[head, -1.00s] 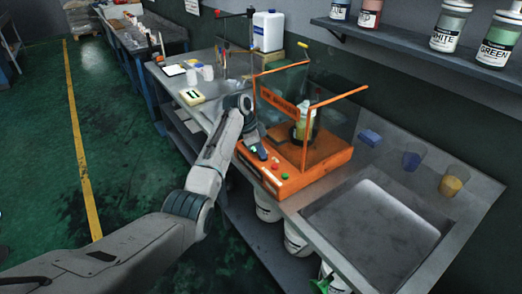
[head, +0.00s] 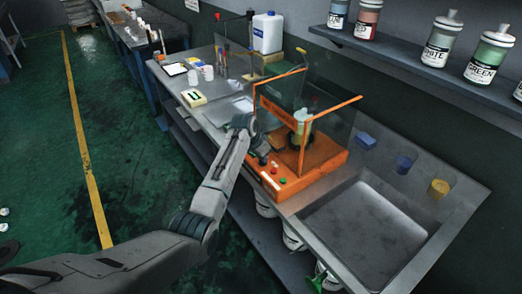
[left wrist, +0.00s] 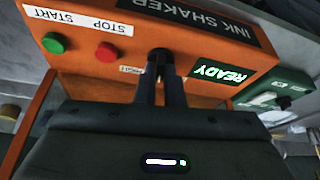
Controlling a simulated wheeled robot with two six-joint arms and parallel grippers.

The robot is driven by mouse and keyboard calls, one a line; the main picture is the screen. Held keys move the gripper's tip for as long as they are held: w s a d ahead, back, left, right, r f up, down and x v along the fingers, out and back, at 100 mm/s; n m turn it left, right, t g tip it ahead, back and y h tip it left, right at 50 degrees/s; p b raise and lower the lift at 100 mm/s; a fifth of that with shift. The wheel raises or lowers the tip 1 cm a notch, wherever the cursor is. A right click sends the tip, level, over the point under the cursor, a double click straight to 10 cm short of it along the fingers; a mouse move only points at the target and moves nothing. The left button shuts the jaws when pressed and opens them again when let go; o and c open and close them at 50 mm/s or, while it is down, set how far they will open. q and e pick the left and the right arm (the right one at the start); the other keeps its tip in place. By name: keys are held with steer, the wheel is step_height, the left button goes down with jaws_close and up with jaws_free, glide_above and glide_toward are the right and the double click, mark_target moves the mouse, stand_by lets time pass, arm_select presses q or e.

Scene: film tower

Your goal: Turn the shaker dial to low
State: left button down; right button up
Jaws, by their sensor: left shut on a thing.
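The orange ink shaker (head: 318,160) stands on the bench in the head view, with a clear guard and a bottle (head: 303,122) inside. In the left wrist view its front panel (left wrist: 110,62) appears upside down. The black shaker dial (left wrist: 160,55) sits between the red button and the lit READY display (left wrist: 222,75). My left gripper (left wrist: 163,72) is shut on the dial; its fingers cover most of it. The dial's pointer and most of the label beside it are hidden. In the head view the left gripper (head: 259,157) is at the shaker's front left.
A green start button (left wrist: 53,43) and a red stop button (left wrist: 107,52) are close to my fingers. A sink (head: 375,235) lies right of the shaker. Ink bottles (head: 440,40) stand on the wall shelf. A white jug (head: 267,32) stands at the back.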

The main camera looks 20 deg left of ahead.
arm_select(q)
steer(key=shift+d+n+t+y+p, duration=0.15)
steer(key=shift+n+y+p, duration=0.2)
steer(key=shift+n+p, duration=0.45)
steer(key=shift+a+n+t+y+p, duration=0.15)
steer(key=shift+n+y+p, duration=0.2)
steer(key=shift+n, duration=0.75)
steer(key=shift+d, duration=0.1)
steer(key=c, duration=1.5)
jaws_free()
steer(key=shift+c, duration=0.2)
steer(key=b+v, duration=0.3)
steer(key=v, duration=0.7)
steer(key=shift+s+r, duration=0.2)
steer(key=shift+r, duration=0.15)
